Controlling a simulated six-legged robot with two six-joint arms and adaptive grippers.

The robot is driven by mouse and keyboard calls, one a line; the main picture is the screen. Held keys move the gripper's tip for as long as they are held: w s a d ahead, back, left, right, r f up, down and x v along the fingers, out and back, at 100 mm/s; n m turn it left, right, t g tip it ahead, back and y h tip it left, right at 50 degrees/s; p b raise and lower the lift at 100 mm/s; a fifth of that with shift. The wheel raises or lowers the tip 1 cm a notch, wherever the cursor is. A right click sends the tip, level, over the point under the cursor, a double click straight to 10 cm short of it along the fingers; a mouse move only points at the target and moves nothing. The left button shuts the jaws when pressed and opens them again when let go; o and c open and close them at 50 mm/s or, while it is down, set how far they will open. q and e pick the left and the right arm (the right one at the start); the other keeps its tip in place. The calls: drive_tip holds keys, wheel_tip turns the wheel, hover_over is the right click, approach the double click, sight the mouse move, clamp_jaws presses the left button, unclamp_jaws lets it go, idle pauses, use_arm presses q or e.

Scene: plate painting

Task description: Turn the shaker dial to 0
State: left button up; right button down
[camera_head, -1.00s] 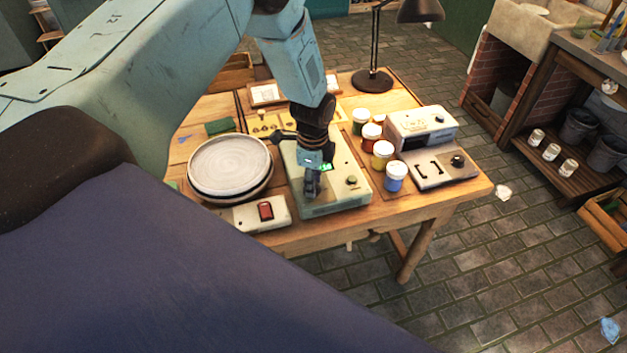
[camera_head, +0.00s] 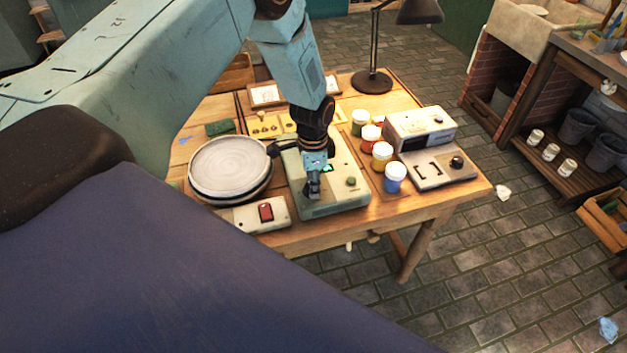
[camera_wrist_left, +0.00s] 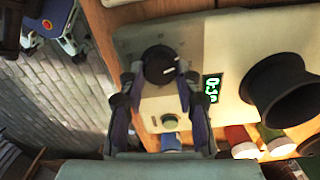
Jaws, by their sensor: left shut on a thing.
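The shaker is a pale green box (camera_head: 345,203) on the wooden table in the head view. Its top shows close up in the wrist view (camera_wrist_left: 225,50). My left gripper (camera_head: 313,192) reaches down onto the near left part of the shaker. In the wrist view its fingers (camera_wrist_left: 158,78) are shut on either side of the black dial (camera_wrist_left: 159,63). The dial's white mark points to the right in that view. A lit green display (camera_wrist_left: 212,89) sits beside the dial, but I cannot read its digits surely. A round button (camera_wrist_left: 168,120) is nearby. My right gripper is not in view.
Stacked plates (camera_head: 228,165) and a box with a red switch (camera_head: 262,214) stand left of the shaker. Paint jars (camera_head: 395,177) and another grey device (camera_head: 428,135) stand to its right. A black lamp (camera_head: 372,80) is behind.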

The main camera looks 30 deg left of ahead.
use_arm(q)
drive_tip(key=n, duration=0.3)
drive_tip(key=n+p, duration=0.1)
drive_tip(key=n, duration=0.2)
drive_tip(key=shift+s+n, duration=0.2)
drive_tip(key=shift+n, duration=0.1)
drive_tip(key=n+p, duration=0.1)
drive_tip(key=n, duration=0.2)
drive_tip(key=n+p, duration=0.1)
drive_tip(key=n, duration=0.2)
drive_tip(key=shift+s+a+f, duration=0.1)
drive_tip(key=shift+f, duration=0.1)
drive_tip(key=shift+n, duration=0.3)
drive_tip(key=o, duration=1.1)
drive_tip(key=shift+w+r, duration=0.15)
drive_tip(key=shift+w, duration=0.05)
drive_tip(key=shift+o, duration=0.2)
wheel_tip(320, 180, up, 12)
